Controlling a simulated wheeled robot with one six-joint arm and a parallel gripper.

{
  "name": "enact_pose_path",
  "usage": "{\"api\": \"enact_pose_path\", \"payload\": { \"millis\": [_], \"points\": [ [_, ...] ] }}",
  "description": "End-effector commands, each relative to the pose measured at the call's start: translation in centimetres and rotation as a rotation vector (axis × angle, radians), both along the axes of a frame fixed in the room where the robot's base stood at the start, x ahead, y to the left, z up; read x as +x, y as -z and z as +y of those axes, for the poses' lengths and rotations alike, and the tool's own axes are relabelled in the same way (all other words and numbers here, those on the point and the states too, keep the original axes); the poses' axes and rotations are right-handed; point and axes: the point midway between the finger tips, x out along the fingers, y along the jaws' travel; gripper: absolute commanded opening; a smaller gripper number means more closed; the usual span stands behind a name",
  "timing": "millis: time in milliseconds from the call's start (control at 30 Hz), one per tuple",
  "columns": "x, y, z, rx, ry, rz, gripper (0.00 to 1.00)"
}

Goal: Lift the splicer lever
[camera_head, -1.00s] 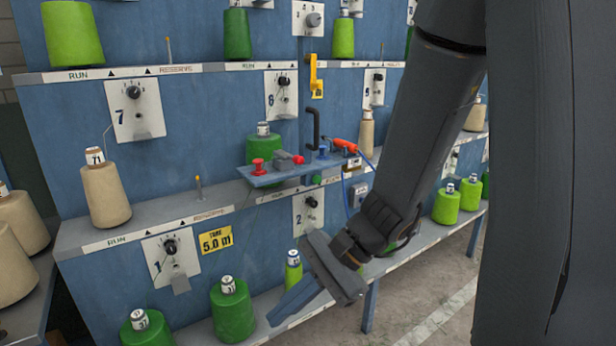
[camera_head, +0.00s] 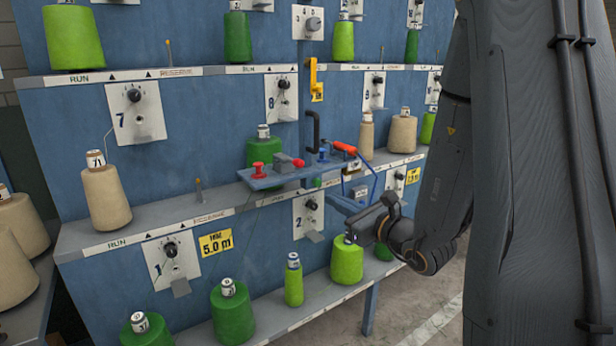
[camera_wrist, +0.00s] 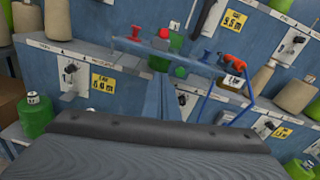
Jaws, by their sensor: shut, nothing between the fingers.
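The splicer stands on a narrow blue-grey plate (camera_head: 265,182) in front of the rack. On the plate are a red knob (camera_head: 258,169), a grey block (camera_head: 286,162) with a red tip (camera_head: 298,163), and a blue knob (camera_head: 323,154). The red-tipped piece looks like the lever, but I cannot tell its exact shape.
An orange tool (camera_head: 344,147) with a blue hose sits right of the splicer. A black handle (camera_head: 313,130) is on the panel behind. Green bobbins, one near my wrist (camera_head: 346,262), and beige cones (camera_head: 105,197) stand on the shelves. The floor (camera_head: 430,305) is clear at lower right.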

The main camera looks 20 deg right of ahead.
Motion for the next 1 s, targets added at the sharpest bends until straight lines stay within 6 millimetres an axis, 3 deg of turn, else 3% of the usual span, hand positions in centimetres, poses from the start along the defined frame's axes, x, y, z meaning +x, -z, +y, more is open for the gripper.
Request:
{"api": "enact_pose_path", "payload": {
  "millis": [267, 767, 1000],
  "points": [
    [1.0, 0.1, 0.4, -0.001, -0.003, 0.002, 0.0],
    [9.5, 0.4, 3.7, -0.001, -0.006, 0.002, 0.0],
    [10.0, -2.8, 4.3, -0.001, -0.003, 0.0, 0.0]
  ]
}}
